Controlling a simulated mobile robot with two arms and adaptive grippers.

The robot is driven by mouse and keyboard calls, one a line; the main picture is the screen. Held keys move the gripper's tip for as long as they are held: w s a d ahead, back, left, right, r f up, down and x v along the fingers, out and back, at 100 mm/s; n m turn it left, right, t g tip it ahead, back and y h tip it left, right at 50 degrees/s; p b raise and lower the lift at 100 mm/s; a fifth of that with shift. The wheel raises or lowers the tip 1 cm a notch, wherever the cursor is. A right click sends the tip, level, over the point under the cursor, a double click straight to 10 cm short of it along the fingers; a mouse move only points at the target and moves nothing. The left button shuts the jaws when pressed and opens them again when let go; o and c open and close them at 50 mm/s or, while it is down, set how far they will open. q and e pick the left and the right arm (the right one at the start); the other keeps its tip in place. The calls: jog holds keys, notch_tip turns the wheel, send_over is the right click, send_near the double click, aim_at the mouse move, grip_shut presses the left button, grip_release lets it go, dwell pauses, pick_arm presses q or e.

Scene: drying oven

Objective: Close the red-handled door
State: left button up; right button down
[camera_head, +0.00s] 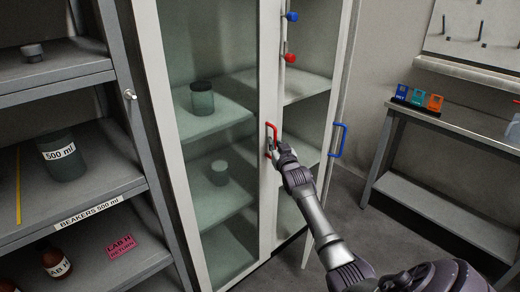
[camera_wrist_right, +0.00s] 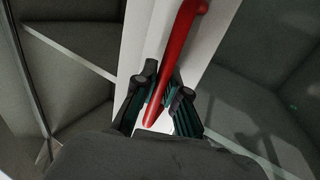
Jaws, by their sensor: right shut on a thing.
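The red-handled door (camera_head: 211,150) is the left glass door of a tall white cabinet. It stands shut or nearly shut; I cannot tell if a small gap is left. Its red handle (camera_head: 271,130) is a vertical bar on the right edge of the door. It also shows in the right wrist view (camera_wrist_right: 180,45). My right gripper (camera_head: 272,149) is at the lower part of this handle. In the wrist view its two fingers (camera_wrist_right: 163,92) sit on either side of the red bar, shut on it. My left gripper is out of view.
The blue-handled door (camera_head: 326,150) of the cabinet stands open to the right, showing inner shelves. A blue knob (camera_head: 292,16) and a red knob (camera_head: 290,58) are above. A grey shelf rack (camera_head: 60,75) stands left; a side table (camera_head: 445,122) stands right.

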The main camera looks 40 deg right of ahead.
jog(key=c, duration=1.2)
grip_release()
jog(key=shift+w+a, duration=0.1)
jog(key=shift+w, duration=0.05)
jog(key=v, duration=1.2)
